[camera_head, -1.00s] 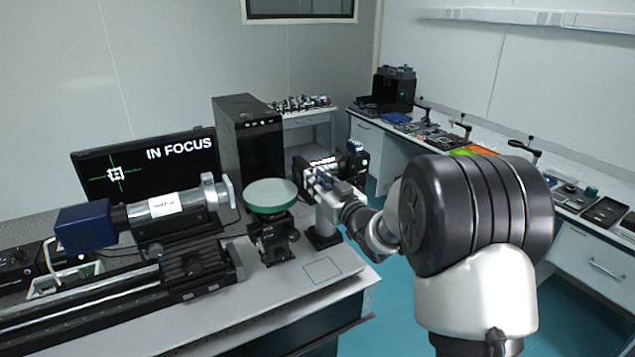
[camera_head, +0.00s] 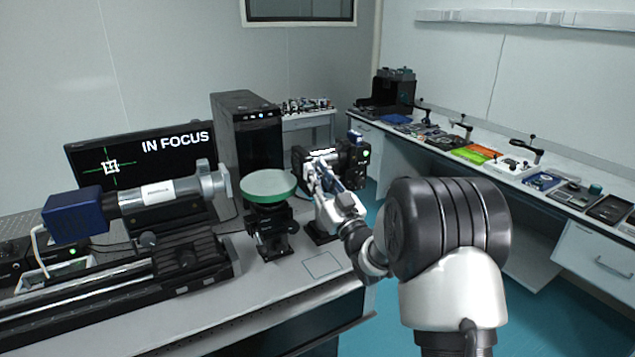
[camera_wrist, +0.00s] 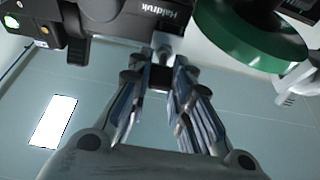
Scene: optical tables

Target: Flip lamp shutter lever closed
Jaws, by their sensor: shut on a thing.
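The lamp (camera_head: 351,170) is a black housing with a lit green light, on a post at the table's right end. In the wrist view the black lamp body (camera_wrist: 115,18) shows at the top with white lettering. A small lever (camera_wrist: 163,50) sticks out below it. My gripper (camera_head: 317,172) is at the lamp's near left side. In the wrist view my gripper (camera_wrist: 160,70) has its fingertips closed around the dark end of the lever. The fingers partly hide the lever, and its open or closed position cannot be told.
A green-rimmed round disc (camera_head: 268,187) on a black mount stands close left of my gripper. A camera with a lens tube (camera_head: 160,193) sits further left. The monitor (camera_head: 90,165) reads IN FOCUS. A side bench (camera_head: 575,205) with trays runs along the right.

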